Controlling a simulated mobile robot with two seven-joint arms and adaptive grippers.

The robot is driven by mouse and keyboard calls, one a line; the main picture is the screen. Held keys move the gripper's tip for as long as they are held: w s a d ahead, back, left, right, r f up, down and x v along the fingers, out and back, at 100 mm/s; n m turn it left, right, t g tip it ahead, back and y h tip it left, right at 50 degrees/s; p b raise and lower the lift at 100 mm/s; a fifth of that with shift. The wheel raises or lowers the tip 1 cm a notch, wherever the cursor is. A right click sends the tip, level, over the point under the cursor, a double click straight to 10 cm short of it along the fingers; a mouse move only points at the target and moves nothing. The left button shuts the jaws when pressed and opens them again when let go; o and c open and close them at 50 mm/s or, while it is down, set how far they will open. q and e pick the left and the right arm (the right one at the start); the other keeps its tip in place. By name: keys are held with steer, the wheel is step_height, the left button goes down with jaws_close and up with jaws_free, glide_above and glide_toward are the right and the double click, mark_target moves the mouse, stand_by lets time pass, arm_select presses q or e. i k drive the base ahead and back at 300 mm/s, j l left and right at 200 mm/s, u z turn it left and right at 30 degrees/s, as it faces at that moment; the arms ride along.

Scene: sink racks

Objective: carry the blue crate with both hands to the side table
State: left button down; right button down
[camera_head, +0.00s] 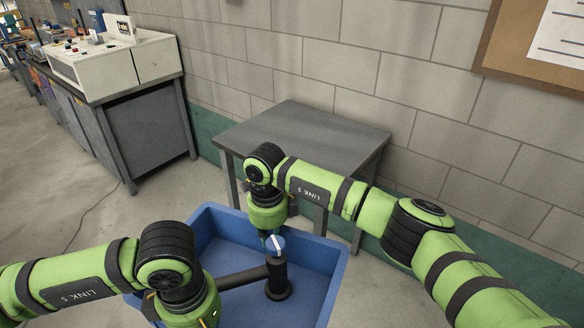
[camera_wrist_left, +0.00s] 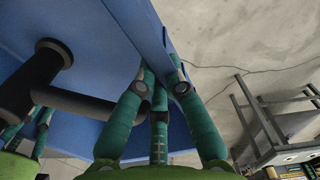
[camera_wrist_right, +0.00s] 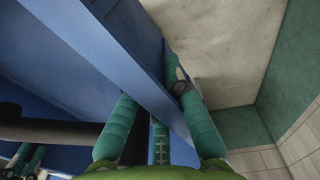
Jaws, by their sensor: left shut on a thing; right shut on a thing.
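The blue crate (camera_head: 318,252) is in front of me, on the near side of the grey side table (camera_head: 310,132). My right gripper (camera_wrist_right: 160,85) is shut on one crate wall (camera_wrist_right: 105,55), with fingers on both sides of it. My left gripper (camera_wrist_left: 160,80) is shut on another wall (camera_wrist_left: 130,30) in the same way. In the head view the left fingertips are hidden by the arm, and the right gripper (camera_head: 270,232) is at the far rim. A dark pipe-like piece (camera_head: 245,277) with a flanged upright end lies inside the crate.
The side table's visible top is bare; it stands by a block wall (camera_head: 300,50). A grey bench (camera_head: 150,120) with a white control box (camera_head: 105,65) stands at the left. Open floor (camera_head: 60,200) lies left of the crate. A pinboard (camera_head: 510,45) hangs at upper right.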

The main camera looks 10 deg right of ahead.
mark_target(298, 139)
steer(key=i+u, duration=0.25)
steer(key=i, duration=0.25)
steer(key=i+l+u, duration=0.1)
steer(key=i+u, duration=0.15)
steer(key=i, duration=0.2)
steer(key=i+u, duration=0.35)
steer(key=i, duration=0.5)
steer(key=i+z, duration=0.3)
steer(key=z, duration=0.15)
steer(key=i+z, duration=0.25)
steer(key=z, duration=0.2)
steer(key=i+l+z, duration=0.1)
steer(key=z, duration=0.3)
steer(key=i+z, duration=0.25)
steer(key=z, duration=0.2)
steer(key=i+z, duration=0.2)
steer(key=z, duration=0.2)
steer(key=i+z, duration=0.2)
steer(key=z, duration=0.25)
